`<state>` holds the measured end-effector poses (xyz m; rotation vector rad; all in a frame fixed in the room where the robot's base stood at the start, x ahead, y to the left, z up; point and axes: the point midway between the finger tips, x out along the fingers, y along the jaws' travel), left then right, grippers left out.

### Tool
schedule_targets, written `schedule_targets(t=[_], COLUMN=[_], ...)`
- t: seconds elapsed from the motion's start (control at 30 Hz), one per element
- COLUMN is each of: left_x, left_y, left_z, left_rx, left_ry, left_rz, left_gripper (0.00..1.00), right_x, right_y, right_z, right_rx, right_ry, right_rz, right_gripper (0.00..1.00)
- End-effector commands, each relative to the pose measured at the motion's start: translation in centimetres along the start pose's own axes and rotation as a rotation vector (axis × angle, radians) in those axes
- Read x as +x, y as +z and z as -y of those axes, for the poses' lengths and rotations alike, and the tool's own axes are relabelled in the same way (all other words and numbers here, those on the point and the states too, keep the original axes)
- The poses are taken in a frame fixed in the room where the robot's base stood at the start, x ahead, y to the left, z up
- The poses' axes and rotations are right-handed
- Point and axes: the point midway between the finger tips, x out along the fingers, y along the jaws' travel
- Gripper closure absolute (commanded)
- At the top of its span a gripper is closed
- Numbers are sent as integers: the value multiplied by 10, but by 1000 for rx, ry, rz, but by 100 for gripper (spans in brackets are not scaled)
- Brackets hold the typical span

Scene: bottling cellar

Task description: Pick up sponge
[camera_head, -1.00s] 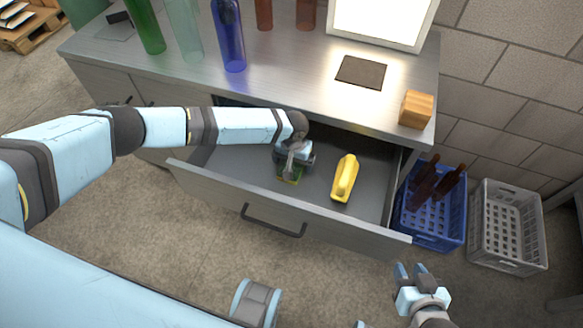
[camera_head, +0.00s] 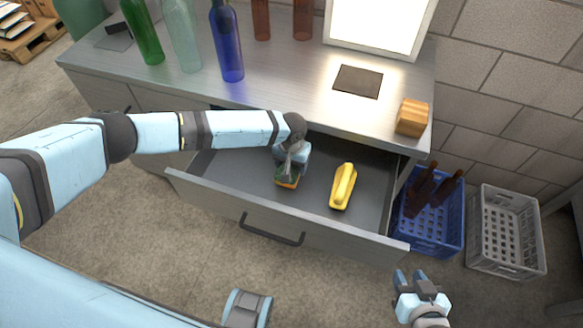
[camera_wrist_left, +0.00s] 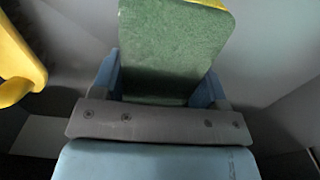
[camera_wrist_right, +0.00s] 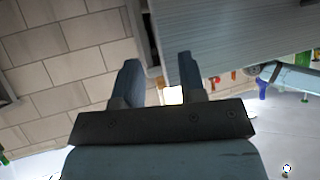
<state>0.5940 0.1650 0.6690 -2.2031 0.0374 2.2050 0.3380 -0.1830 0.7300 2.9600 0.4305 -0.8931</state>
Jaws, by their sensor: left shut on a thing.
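The sponge (camera_head: 287,181) is green with a yellow-orange layer. It is in the open drawer (camera_head: 235,168), partly hidden by my left gripper (camera_head: 291,170). In the left wrist view the green face of the sponge (camera_wrist_left: 172,50) fills the space between the two blue fingers. My left gripper is shut on the sponge; I cannot tell whether the sponge touches the drawer floor. My right gripper (camera_head: 411,279) is open and empty, in front of the drawer's right end. Its fingers show apart in the right wrist view (camera_wrist_right: 158,82).
A yellow object (camera_head: 343,186) lies in the drawer right of the sponge, also in the left wrist view (camera_wrist_left: 18,65). Bottles, including a blue one (camera_head: 228,45), and a wooden block (camera_head: 412,118) stand on the counter. A blue crate (camera_head: 434,229) and grey crate (camera_head: 506,232) stand at right.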

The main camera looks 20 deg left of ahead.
Motion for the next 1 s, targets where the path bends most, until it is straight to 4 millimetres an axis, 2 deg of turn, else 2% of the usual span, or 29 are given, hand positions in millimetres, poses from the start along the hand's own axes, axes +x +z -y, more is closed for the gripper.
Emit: schedule_targets(t=[0.03, 0.3, 0.5, 0.7, 1.0], left_x=[-14, -86, -134, -162, -171], left_y=[0, -1, 0, 0, 0], left_z=[0, 0, 0, 0, 0], left_rx=[0, 0, 1, 1, 0], left_ry=[2, 3, 2, 0, 0], left_rz=[-1, -3, -3, -1, -1], left_gripper=[57, 57, 57, 57, 57], right_x=[-2, -6, -6, -6, -6], right_y=[-3, -7, -3, -6, -8], right_z=[0, -1, -1, -2, -2], right_rx=[1, 11, 19, 25, 26], right_ry=[0, 2, 4, 5, 5], right_rz=[1, 12, 28, 26, 24], right_gripper=[62, 62, 62, 62, 62])
